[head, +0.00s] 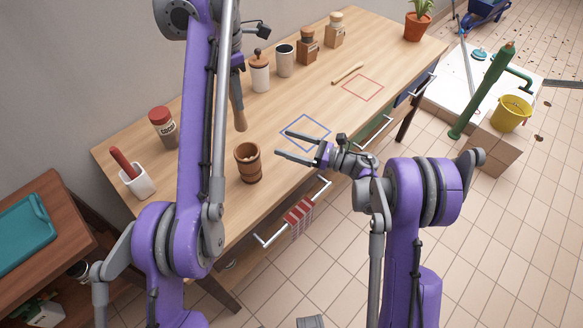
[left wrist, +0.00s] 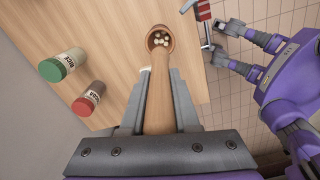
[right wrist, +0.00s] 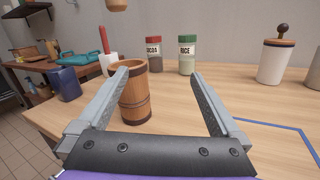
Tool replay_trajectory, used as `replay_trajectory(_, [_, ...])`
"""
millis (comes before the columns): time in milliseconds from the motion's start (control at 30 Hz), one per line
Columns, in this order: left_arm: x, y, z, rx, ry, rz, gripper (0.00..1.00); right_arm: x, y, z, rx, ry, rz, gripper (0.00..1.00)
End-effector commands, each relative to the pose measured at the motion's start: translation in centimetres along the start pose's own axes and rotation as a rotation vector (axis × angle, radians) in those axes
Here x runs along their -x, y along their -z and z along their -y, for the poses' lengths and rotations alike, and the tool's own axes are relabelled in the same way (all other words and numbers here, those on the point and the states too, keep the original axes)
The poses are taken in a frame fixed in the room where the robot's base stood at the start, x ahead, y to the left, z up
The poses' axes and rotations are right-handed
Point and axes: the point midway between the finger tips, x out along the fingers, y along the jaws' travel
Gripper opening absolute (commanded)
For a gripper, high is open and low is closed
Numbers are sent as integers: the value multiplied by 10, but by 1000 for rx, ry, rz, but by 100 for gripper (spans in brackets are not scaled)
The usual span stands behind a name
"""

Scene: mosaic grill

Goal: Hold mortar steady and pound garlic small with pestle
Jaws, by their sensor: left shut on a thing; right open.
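The wooden mortar (head: 248,165) stands upright on the table, with several pale garlic pieces (left wrist: 160,40) inside, seen in the left wrist view. My left gripper (left wrist: 163,78) is shut on the wooden pestle (head: 238,108) and holds it above the table. The pestle's lower end is in the air near the mortar, above its rim level. My right gripper (head: 282,144) is open and empty, just right of the mortar in the head view. In the right wrist view the mortar (right wrist: 135,95) shows between its fingers, closer to the left one, apparently untouched.
A cocoa jar (head: 162,127), a white cup with a red-handled tool (head: 138,181), and lidded jars (head: 260,74) line the table's back. Blue (head: 305,132) and red (head: 362,87) outlined squares mark the tabletop. A striped towel (head: 299,214) hangs at the front drawer handle.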

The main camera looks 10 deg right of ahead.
Motion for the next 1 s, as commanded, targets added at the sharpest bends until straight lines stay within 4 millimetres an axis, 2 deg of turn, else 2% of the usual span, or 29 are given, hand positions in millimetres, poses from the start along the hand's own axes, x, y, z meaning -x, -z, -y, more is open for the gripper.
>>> replay_trajectory(33, [0, 0, 0, 0, 0, 0, 0, 5, 19, -4, 47, -50, -30, 100])
replay_trajectory(133, [0, 0, 0, 0, 0, 0, 0, 14, 47, -13, 125, -140, -76, 100])
replay_trajectory(233, [0, 0, 0, 0, 0, 0, 0, 20, 64, -19, 167, -194, -101, 100])
replay_trajectory(367, [0, 0, 0, 0, 0, 0, 0, 19, 72, -24, 187, -223, -113, 100])
replay_trajectory(467, [0, 0, 0, 0, 0, 0, 0, 8, 74, -27, 188, -227, -113, 100])
replay_trajectory(800, [0, 0, 0, 0, 0, 0, 0, -55, 82, -41, 186, -225, -112, 100])
replay_trajectory(1000, [0, 0, 0, 0, 0, 0, 0, -81, 85, -46, 186, -223, -112, 100])
